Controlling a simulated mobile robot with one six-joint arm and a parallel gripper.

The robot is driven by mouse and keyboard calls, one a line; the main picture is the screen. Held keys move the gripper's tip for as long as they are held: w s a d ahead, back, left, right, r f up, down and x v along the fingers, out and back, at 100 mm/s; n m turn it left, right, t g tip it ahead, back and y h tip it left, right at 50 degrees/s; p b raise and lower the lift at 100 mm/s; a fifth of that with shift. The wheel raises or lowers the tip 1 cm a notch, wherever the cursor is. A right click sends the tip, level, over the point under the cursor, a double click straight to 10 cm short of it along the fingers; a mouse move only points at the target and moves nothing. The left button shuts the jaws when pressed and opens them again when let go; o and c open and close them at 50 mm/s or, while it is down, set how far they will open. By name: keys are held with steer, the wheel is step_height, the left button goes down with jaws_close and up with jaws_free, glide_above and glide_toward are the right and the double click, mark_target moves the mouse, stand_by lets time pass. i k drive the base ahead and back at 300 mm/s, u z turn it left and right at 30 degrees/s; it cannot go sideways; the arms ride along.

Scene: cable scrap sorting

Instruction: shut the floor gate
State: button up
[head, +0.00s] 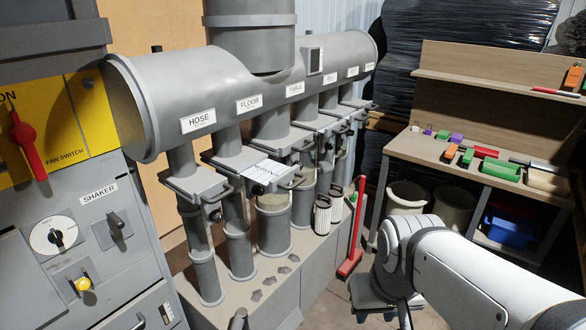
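The floor gate (225,160) is a grey slide gate on the second pipe from the left, under the FLOOR label (249,103) on the big grey duct. A white tag with print too small to read (267,170) lies at its right end, close to a dark handle (290,184). The plate there seems to reach further right than on the neighbouring hose gate (193,183). I cannot tell for sure how far it is open. My white arm enters at the lower right, well apart from the gates. My gripper does not show.
Several more labelled gates, including the table gate (275,135), stand close behind. A grey control cabinet with a shaker panel (98,197) is at the left. A red upright tool (354,225) leans beside the plinth.

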mark_target(273, 175)
steer(key=u, duration=0.05)
steer(key=i, duration=0.95)
steer(key=z, duration=0.05)
